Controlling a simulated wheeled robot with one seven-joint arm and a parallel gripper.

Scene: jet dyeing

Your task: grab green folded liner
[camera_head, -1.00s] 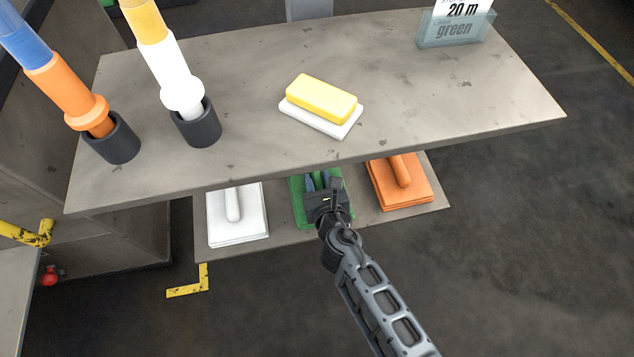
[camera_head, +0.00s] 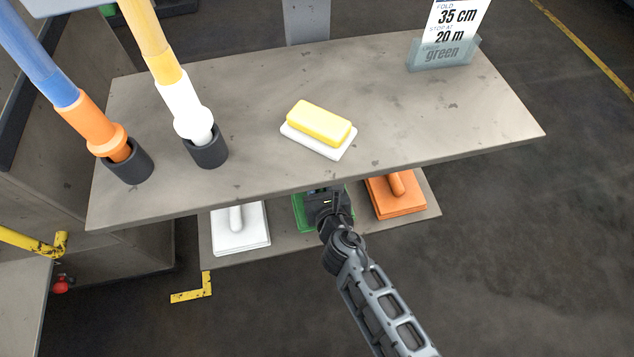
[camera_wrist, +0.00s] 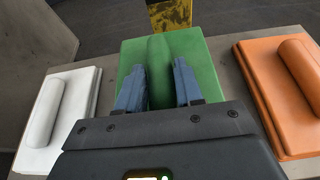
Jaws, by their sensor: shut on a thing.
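The green folded liner (camera_wrist: 205,58) lies between the white and orange ones on the lower shelf, with a rounded ridge along its top. In the head view only part of the green liner (camera_head: 300,212) shows, under the table edge and beside my gripper. My gripper (camera_wrist: 159,78) has its two blue-grey fingers on either side of the green ridge and is shut on it. In the head view my gripper (camera_head: 325,192) is partly hidden by the upper tabletop. Whether the liner is lifted off the shelf I cannot tell.
A white folded liner (camera_head: 240,230) lies left and an orange one (camera_head: 396,195) right on the lower shelf (camera_head: 290,250). The upper tabletop (camera_head: 250,100) overhangs them, with a yellow block (camera_head: 319,123), two poles in dark cups and a sign holder (camera_head: 443,54).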

